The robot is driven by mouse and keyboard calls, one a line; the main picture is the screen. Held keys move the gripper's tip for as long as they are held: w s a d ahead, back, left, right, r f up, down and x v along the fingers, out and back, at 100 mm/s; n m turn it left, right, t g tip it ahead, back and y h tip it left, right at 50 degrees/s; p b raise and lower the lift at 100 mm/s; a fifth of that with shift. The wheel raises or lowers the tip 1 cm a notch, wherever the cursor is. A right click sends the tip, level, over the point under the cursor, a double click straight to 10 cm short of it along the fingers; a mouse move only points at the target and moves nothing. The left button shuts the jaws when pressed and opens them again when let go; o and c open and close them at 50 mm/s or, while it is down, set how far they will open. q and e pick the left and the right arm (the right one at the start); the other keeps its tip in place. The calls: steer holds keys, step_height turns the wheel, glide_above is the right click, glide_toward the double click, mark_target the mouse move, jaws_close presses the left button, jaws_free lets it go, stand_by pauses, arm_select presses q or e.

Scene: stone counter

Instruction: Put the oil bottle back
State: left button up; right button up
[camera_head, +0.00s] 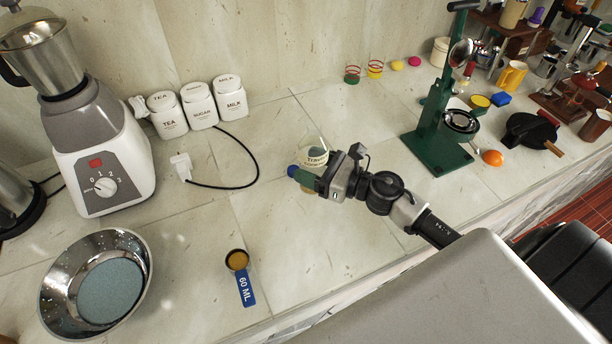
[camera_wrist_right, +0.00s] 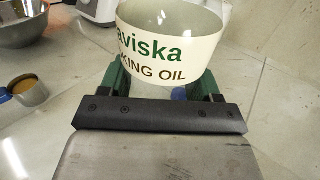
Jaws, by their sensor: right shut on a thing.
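The oil bottle (camera_head: 316,156) is clear with a pale label; in the right wrist view its label (camera_wrist_right: 170,42) reads "aviska" and "KING OIL" in green and dark letters. My right gripper (camera_head: 305,180) is over the middle of the counter, shut on the oil bottle, with a green finger on each side of it in the wrist view. The bottle looks about upright. Its lower part is largely hidden by the gripper, so I cannot tell whether it touches the counter. My left gripper is not in view.
A blender (camera_head: 95,150) and metal bowl (camera_head: 62,290) stand at left. A blue-handled 60 ML measuring cup (camera_head: 244,285) lies in front. White canisters (camera_head: 198,105) and a black cable (camera_head: 240,187) are behind. A green press (camera_head: 432,140) stands right.

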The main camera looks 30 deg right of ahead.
steer(key=shift+w+a+f, duration=0.1)
steer(key=shift+a+f, duration=0.3)
steer(key=shift+a, duration=0.2)
steer(key=shift+f, duration=2)
steer(key=shift+f, duration=0.1)
steer(key=o, duration=1)
